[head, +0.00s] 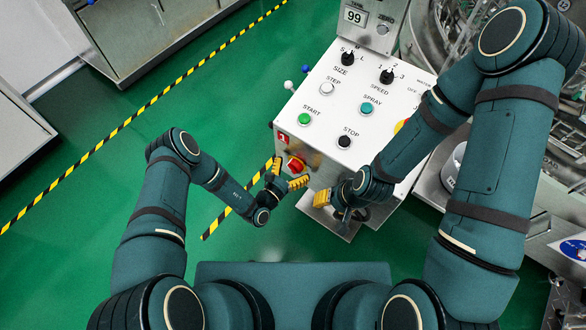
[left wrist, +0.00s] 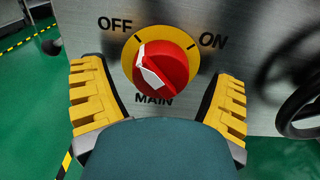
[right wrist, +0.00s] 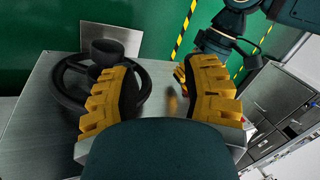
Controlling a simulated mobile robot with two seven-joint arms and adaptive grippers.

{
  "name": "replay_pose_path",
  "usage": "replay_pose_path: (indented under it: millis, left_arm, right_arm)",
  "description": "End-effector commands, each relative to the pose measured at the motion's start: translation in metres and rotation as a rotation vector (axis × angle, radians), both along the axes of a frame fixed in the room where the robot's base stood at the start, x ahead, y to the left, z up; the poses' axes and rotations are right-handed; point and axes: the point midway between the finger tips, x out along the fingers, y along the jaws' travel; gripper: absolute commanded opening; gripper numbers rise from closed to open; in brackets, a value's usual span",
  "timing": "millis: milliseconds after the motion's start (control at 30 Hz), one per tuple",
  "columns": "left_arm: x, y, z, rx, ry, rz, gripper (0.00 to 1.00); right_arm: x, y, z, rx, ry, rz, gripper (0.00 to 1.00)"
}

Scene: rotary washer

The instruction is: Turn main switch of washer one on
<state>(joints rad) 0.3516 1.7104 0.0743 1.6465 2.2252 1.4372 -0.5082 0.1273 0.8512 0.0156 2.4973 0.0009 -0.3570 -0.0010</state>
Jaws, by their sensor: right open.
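The main switch (head: 295,165) is a red knob on a yellow disc, on the front face of the control box marked 1 (head: 283,138). In the left wrist view the red knob (left wrist: 163,68) has its white pointer turned up and left, toward OFF; ON is printed at upper right. My left gripper (head: 285,182) is open, its yellow fingers on either side of the knob with visible gaps. My right gripper (head: 331,199) is open and empty by the lower front of the box, right of the switch.
A black handwheel (right wrist: 72,85) sits on the metal face near my right gripper. The box top has a green START button (head: 304,119), a black STOP button (head: 344,141) and black dials. Green floor is free at left, crossed by yellow-black tape (head: 130,118).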

Motion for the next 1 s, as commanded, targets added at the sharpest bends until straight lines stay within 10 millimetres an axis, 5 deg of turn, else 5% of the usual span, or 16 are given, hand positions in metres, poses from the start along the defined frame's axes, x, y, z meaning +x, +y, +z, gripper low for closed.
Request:
replay_pose_path:
  millis: [33, 200, 667, 1000]
  left_arm:
    - [0.000, 0.000, 0.000, 0.000, 0.000, 0.000, 0.71]
    - [0.000, 0.000, 0.000, 0.000, 0.000, 0.000, 0.15]
    - [0.000, 0.000, 0.001, 0.066, -0.047, 0.001, 0.14]
    - [0.000, 0.001, 0.002, 0.288, -0.207, 0.002, 0.14]
  right_arm:
    - [0.000, 0.000, 0.000, 0.000, 0.000, 0.000, 0.46]
    - [0.000, 0.000, 0.000, 0.000, 0.000, 0.000, 0.46]
    - [-0.001, 0.000, 0.006, 0.000, 0.002, 0.001, 0.46]
    - [-0.004, 0.001, 0.022, 0.002, 0.010, 0.002, 0.46]
